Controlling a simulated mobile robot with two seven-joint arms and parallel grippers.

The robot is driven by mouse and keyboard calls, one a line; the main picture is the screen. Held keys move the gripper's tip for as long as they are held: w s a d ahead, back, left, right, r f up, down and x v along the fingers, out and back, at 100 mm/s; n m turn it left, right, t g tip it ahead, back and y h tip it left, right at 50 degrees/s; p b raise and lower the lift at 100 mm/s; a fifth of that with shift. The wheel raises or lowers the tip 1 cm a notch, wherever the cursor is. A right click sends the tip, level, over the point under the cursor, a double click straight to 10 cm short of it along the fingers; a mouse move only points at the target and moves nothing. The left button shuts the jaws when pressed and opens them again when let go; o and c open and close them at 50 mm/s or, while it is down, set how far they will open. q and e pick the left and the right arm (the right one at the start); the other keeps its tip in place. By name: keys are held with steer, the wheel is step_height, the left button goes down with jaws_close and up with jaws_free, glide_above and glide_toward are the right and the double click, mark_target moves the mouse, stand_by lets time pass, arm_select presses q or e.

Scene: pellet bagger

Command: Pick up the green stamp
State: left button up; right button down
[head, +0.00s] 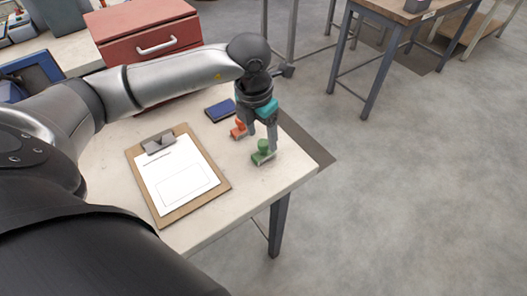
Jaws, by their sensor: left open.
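The green stamp (263,153) stands on the table near its right edge. An orange stamp (239,130) stands just behind and left of it. My left gripper (261,136) points down over the stamps, with its fingers apart. One finger comes down beside the green stamp's knob and partly overlaps it in the picture; I cannot tell whether they touch. The other finger is close to the orange stamp. My right gripper is not in view.
A clipboard with white paper (178,182) lies on the table (207,222) to the left. A blue ink pad (220,110) lies behind the stamps. A red toolbox (140,30) stands at the back left. Open floor lies right of the table.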

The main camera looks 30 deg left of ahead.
mark_target(263, 142)
arm_select(q)
steer(key=f, duration=0.3)
steer(key=shift+w+d+f, duration=0.2)
steer(key=shift+f, duration=0.1)
jaws_close()
stand_by(0.3)
